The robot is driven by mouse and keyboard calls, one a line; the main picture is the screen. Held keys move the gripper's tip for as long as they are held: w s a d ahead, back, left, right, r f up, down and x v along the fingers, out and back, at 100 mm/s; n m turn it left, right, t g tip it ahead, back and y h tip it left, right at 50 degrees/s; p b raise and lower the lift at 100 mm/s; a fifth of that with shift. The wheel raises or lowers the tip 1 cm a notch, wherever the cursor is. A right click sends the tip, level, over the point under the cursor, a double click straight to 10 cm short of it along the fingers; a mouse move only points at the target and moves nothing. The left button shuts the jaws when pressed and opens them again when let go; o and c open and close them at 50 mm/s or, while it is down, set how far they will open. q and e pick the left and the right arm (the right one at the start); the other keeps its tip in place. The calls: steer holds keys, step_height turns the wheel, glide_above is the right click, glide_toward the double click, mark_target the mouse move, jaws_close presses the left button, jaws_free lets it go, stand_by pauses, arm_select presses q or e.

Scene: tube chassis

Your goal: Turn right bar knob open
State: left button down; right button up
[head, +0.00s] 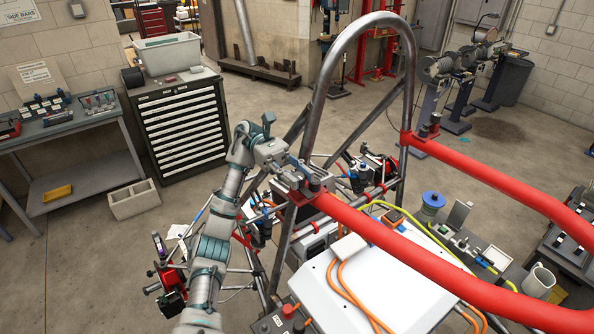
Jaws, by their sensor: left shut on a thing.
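Two red side bars run from the lower right to the dark tube hoop (345,50) of the chassis. The nearer red bar (400,246) meets the hoop at a clamp (302,192) left of centre. The farther red bar (490,178) meets it at another clamp with a dark knob (434,122) on top. My left gripper (296,168) is at the nearer clamp, shut on its knob, which the fingers mostly hide. How far that knob is turned cannot be told. My right gripper is out of view.
A white panel (385,295) with orange cables lies below the nearer bar. A tray with a blue spool (432,203) sits between the bars. A drawer cabinet (185,125) and workbench (75,125) stand at left. Open floor lies beyond the hoop.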

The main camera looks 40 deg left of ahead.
arm_select(q)
steer(key=shift+f+m+g, duration=0.15)
steer(key=shift+m+g, duration=0.15)
steer(key=shift+g, duration=0.1)
steer(key=shift+f, duration=0.15)
steer(key=c, duration=0.8)
jaws_free()
steer(key=shift+w, duration=0.1)
